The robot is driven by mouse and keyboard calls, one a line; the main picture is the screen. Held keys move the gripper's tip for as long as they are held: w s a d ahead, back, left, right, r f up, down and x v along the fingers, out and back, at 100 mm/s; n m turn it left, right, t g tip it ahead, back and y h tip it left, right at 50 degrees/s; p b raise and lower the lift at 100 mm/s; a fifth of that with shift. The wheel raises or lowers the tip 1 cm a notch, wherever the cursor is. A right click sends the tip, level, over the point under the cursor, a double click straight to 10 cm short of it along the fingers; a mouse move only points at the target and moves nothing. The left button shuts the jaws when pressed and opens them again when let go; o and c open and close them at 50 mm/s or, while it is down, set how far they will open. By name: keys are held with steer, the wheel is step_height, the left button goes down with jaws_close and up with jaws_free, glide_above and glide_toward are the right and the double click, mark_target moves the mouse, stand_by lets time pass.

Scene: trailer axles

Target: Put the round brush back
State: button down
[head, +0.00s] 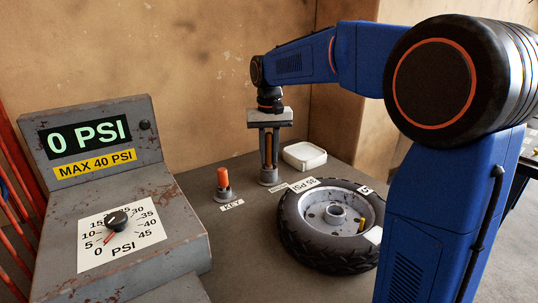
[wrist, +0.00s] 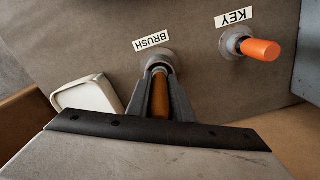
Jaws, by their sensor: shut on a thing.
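The round brush shows as a brown-orange handle (head: 268,150) held upright between the fingers of my gripper (head: 269,163). In the wrist view the brush handle (wrist: 160,102) runs between the two grey fingers (wrist: 160,82). Directly below is a round grey holder (head: 269,178), which in the wrist view (wrist: 159,61) sits beside a label reading BRUSH (wrist: 152,41). The fingertips are close above the holder's rim. The brush's lower end is hidden by the fingers and the holder, so I cannot tell how deep it sits.
An orange-handled key (head: 223,178) stands in its own holder to the left. A white tray (head: 304,155) lies close by on the right. A tyre on a wheel (head: 290,222) lies in front. A gauge console (head: 165,225) reading 0 PSI stands at left.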

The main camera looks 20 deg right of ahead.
steer(key=shift+f, duration=0.1)
steer(key=c, duration=1.6)
jaws_free()
step_height(320, 180, up, 12)
steer(key=shift+f, duration=0.1)
steer(key=shift+r, duration=0.2)
steer(key=shift+s, duration=0.1)
